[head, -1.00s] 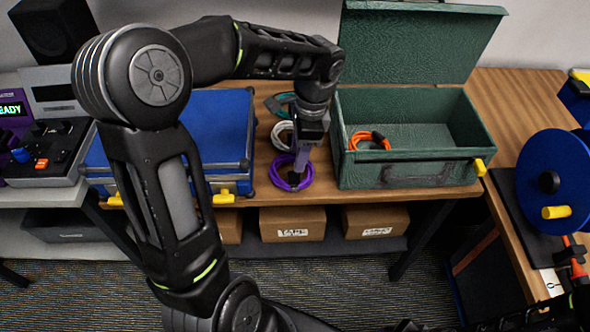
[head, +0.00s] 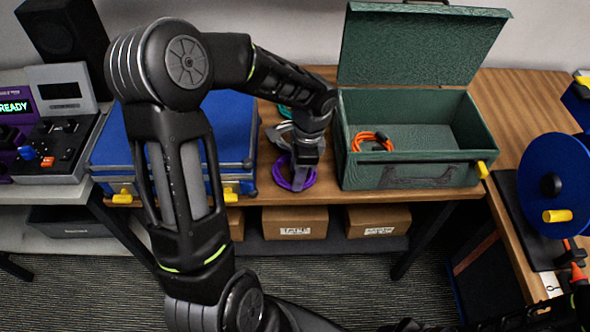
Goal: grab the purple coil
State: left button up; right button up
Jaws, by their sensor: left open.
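The purple coil (head: 281,181) lies on the wooden bench at its front edge, between the blue case and the green box. My left gripper (head: 299,183) points down over the coil, its fingertips at the coil's middle. The gripper is open. It hides part of the coil, and I cannot tell whether the fingers touch it. My right gripper is not clearly in view; dark arm parts show at the lower right.
A white coil (head: 280,136) and a teal coil (head: 285,112) lie behind, partly hidden by my arm. The open green box (head: 415,172) at right holds an orange coil (head: 372,142). The closed blue case (head: 235,130) stands left. A blue reel (head: 549,186) stands far right.

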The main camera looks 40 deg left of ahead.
pick_arm(q)
jog(key=shift+f, duration=0.15)
jog(key=shift+c, duration=0.3)
grip_shut()
dwell(0.5)
